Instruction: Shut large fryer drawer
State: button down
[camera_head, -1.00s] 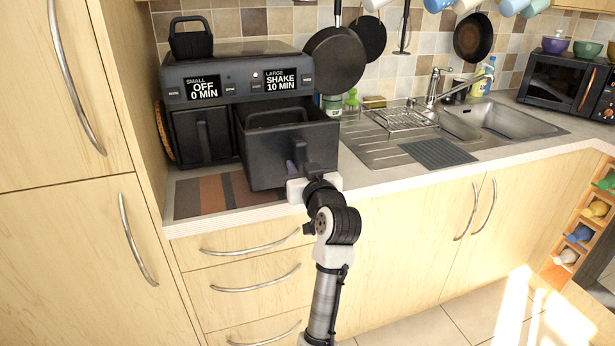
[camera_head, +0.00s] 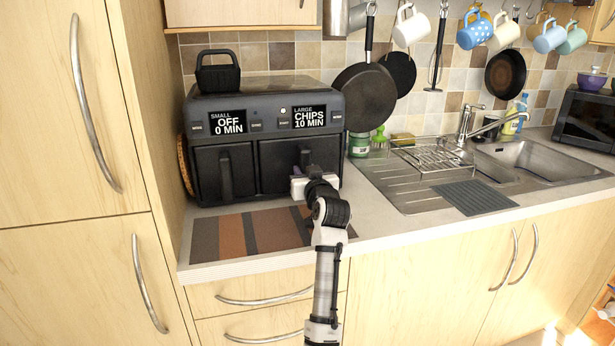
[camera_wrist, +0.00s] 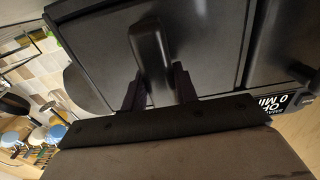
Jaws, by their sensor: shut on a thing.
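The black double air fryer (camera_head: 262,104) stands on the counter against the tiled wall. Its large drawer (camera_head: 277,166), on the right, sits flush with the front beside the small drawer (camera_head: 208,170), which is also in. The display above the large drawer reads "CHIPS 10 MIN". My gripper (camera_head: 304,176) is at the front of the large drawer and partly hides it. In the wrist view, the gripper fingers (camera_wrist: 158,88) are on either side of the dark upright handle (camera_wrist: 151,52) of the large drawer, shut on it.
A striped mat (camera_head: 250,235) lies on the counter in front of the fryer. Pans (camera_head: 364,97) and mugs (camera_head: 410,25) hang on the right. A green bottle (camera_head: 380,138) and the sink (camera_head: 535,160) are right of the fryer.

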jog(key=c, duration=1.1)
grip_release()
jog(key=shift+s, duration=0.15)
jog(key=shift+s+d, duration=0.1)
jog(key=b+v, duration=0.3)
jog(key=v, duration=1)
jog(key=shift+s+d, duration=0.1)
jog(key=shift+s, duration=0.2)
